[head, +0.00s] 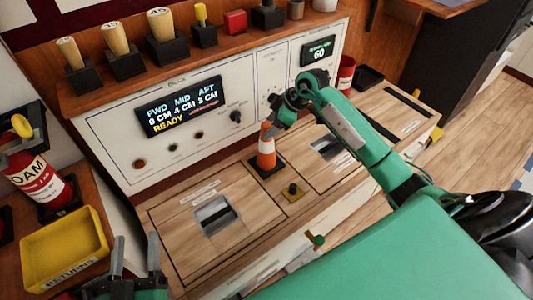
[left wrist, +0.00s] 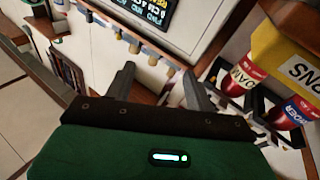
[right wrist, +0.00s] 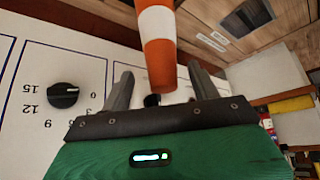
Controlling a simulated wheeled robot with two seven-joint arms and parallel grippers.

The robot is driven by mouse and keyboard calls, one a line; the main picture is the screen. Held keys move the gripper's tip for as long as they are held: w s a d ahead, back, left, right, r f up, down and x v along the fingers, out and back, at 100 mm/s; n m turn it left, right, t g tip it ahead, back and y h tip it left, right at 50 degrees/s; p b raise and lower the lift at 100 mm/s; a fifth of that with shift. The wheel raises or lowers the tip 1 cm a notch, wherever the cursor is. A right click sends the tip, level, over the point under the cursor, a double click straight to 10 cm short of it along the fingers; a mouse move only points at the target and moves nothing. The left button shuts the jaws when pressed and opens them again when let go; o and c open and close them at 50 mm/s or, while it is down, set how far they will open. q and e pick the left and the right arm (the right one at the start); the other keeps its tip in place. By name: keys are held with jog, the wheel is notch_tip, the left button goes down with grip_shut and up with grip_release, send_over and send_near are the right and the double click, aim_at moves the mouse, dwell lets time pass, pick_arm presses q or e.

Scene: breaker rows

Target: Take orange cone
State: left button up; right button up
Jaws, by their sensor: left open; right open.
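The orange cone (head: 266,148) with a white band stands upright on a dark square base on the wooden console top. My right gripper (head: 276,122) is at the cone's upper end. In the right wrist view the cone (right wrist: 158,45) reaches down with its narrow end between the two spread fingers (right wrist: 165,82). Gaps show on both sides, so the jaws are open and not closed on it. My left gripper (head: 137,262) is open and empty at the lower left of the head view, far from the cone; its spread fingers also show in the left wrist view (left wrist: 158,75).
A panel with a lit display (head: 180,105) rises behind the cone. Recessed slots (head: 215,213) lie either side. A yellow returns bin (head: 65,250) and a red foam canister (head: 38,185) are at left.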

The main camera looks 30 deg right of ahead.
aim_at(263, 132)
jog(key=b+x, duration=0.1)
jog(key=x, duration=0.2)
jog(key=shift+a+f, duration=0.3)
jog(key=shift+f, duration=0.05)
jog(key=shift+w+a+f, duration=0.1)
jog(key=shift+w+f, duration=0.05)
jog(key=shift+f, duration=0.05)
pick_arm(q)
notch_tip(263, 132, up, 7)
jog(key=a+t, duration=0.2)
jog(key=t, duration=0.2)
jog(key=shift+f, duration=0.2)
pick_arm(e)
grip_shut()
